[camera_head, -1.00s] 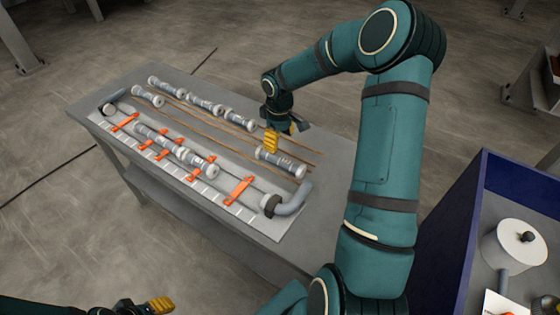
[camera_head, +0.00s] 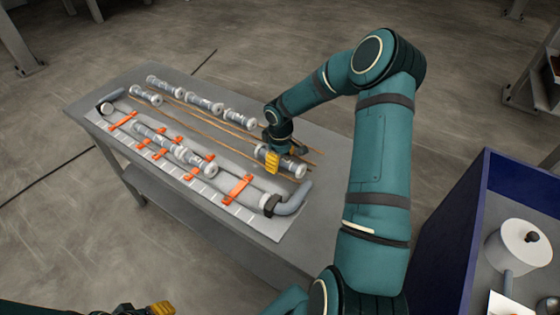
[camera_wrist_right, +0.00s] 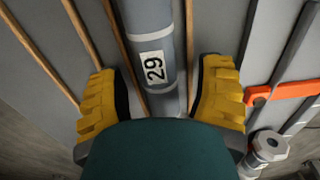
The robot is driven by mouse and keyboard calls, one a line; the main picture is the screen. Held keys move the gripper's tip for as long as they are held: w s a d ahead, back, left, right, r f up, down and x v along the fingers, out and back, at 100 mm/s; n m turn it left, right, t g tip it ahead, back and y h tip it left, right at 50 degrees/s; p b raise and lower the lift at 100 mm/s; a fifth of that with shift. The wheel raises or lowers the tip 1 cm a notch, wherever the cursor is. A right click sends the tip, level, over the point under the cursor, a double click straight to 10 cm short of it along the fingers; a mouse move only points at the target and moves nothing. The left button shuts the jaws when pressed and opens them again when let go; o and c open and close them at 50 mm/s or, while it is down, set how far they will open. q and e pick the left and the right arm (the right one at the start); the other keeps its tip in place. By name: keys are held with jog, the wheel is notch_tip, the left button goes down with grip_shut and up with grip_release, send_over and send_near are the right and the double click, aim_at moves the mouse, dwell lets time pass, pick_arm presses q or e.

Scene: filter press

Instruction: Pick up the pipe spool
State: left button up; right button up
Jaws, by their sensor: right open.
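A grey pipe spool (camera_head: 297,169) with pale flanged ends lies on the workbench near its right end, across thin brown strips. In the right wrist view the spool (camera_wrist_right: 155,45) carries a white label reading 29. My right gripper (camera_head: 279,158) is down at this spool, its yellow fingers open. In the right wrist view the fingers (camera_wrist_right: 160,85) stand on either side of the pipe, with a visible gap on each side. In the head view the gripper hides part of the spool. My left gripper (camera_head: 160,308) shows only partly at the bottom left edge; its opening is unclear.
Several similar spools (camera_head: 203,103) lie along the back of the bench (camera_head: 335,158). In front, a jig holds pipe pieces (camera_head: 155,134) with orange clamps (camera_head: 240,189) and a grey elbow (camera_head: 294,200). A blue-walled bin (camera_head: 480,215) with a white cylinder (camera_head: 518,247) stands at the right.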

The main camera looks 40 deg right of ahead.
jog(key=shift+o, duration=0.2)
grip_shut()
